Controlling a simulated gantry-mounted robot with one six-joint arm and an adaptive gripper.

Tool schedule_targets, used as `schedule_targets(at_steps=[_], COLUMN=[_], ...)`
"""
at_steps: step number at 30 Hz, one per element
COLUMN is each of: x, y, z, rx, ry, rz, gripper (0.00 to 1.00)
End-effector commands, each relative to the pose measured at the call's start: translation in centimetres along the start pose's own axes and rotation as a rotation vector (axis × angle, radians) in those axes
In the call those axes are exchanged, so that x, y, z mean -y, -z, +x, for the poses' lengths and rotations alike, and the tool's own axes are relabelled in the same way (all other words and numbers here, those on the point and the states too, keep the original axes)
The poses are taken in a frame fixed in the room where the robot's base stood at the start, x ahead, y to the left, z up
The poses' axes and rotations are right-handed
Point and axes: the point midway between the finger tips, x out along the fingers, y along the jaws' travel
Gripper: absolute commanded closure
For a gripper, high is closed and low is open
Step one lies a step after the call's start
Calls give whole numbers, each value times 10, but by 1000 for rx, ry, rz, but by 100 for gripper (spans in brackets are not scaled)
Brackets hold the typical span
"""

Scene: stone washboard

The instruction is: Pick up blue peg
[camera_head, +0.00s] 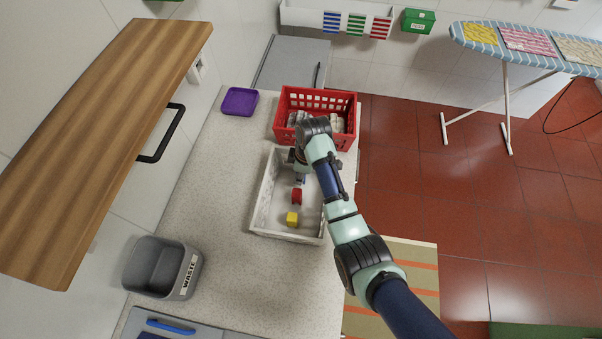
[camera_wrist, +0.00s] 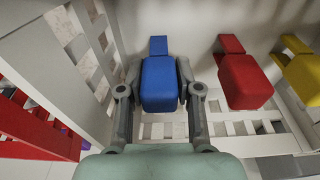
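The blue peg (camera_wrist: 160,84) has a wide body and a narrower end. In the wrist view it lies between the two fingers of my gripper (camera_wrist: 160,92), one finger close along each side. I cannot tell whether the fingers press on it. In the head view my gripper (camera_head: 300,172) reaches down into the white crate (camera_head: 262,196), and only a bit of blue shows beneath it. The peg looks level with the red peg and the yellow peg.
The red peg (camera_wrist: 244,80) and yellow peg (camera_wrist: 303,74) are in the same crate, right of the blue one in the wrist view. The crate's slatted walls are close to my gripper. A red basket (camera_head: 318,99) stands behind the crate.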

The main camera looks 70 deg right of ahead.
Motion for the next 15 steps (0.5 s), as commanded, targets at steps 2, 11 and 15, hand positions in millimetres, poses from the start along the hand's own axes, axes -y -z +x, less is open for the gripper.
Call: schedule_targets(at_steps=[2, 11, 15], x=[0, 0, 0], y=[0, 0, 1], z=[0, 0, -5], rx=[0, 0, 0], ry=[0, 0, 0], rz=[0, 0, 0], gripper=[84, 84, 84])
